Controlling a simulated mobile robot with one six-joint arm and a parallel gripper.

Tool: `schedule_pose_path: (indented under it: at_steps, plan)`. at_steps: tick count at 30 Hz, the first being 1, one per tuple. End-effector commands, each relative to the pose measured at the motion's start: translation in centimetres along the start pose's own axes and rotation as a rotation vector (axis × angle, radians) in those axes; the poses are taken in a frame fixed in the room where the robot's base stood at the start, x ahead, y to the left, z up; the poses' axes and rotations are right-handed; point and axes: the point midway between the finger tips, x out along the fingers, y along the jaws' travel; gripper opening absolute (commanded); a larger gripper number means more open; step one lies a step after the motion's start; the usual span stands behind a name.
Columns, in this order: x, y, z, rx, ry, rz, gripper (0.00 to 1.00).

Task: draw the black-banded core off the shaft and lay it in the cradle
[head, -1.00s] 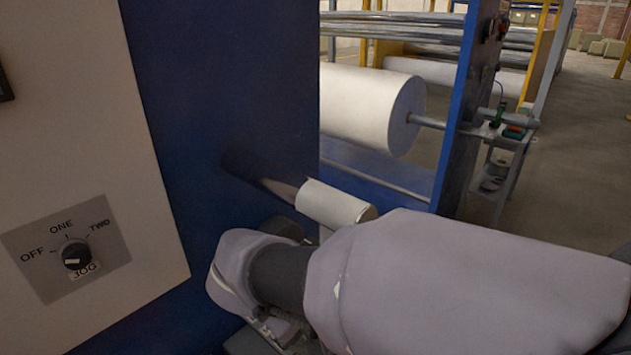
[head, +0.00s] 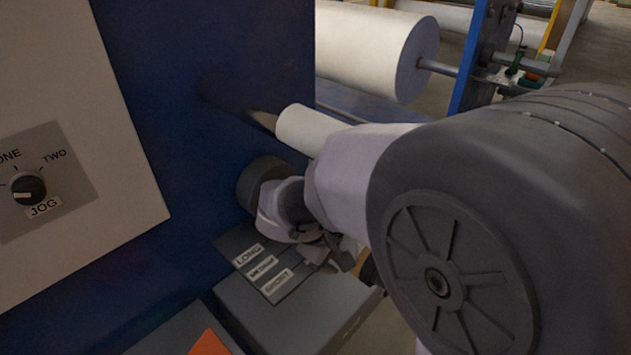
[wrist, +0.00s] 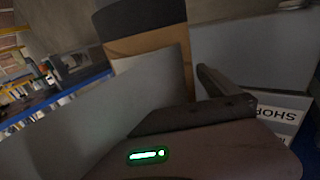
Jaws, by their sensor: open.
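In the wrist view, a brown cylinder with a broad black band, which looks like the black-banded core (wrist: 148,42), shows at the top centre. A pale surface lies just below it. My gripper (head: 335,257) is open in the head view, low over the grey housing; its dark fingers also show in the wrist view (wrist: 222,98), to the lower right of the core and apart from it in the picture. I see nothing between the fingers.
A blue machine wall (head: 205,90) and a cream knob panel (head: 75,130) stand at left. A label plate (head: 262,268) lies on the grey housing (head: 310,305). A white roll (head: 308,128) is behind my arm; a larger one (head: 375,50) stands beyond.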

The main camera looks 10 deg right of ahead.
Motion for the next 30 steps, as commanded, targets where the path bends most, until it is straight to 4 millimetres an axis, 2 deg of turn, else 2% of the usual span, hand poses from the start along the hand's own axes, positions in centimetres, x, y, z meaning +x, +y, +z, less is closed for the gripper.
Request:
schedule_pose_path:
  at_steps: [4, 5, 16, 30]
  plan:
    - [-0.07, 0.04, -0.01, 0.0, 0.0, 0.0, 1.0]
    - [-0.08, 0.04, -0.01, 0.0, 0.0, 0.0, 0.96]
    - [-0.1, 0.03, -0.01, 0.0, 0.0, 0.0, 0.24]
    - [-0.31, 0.18, 0.12, 0.001, 0.001, 0.0, 0.24]
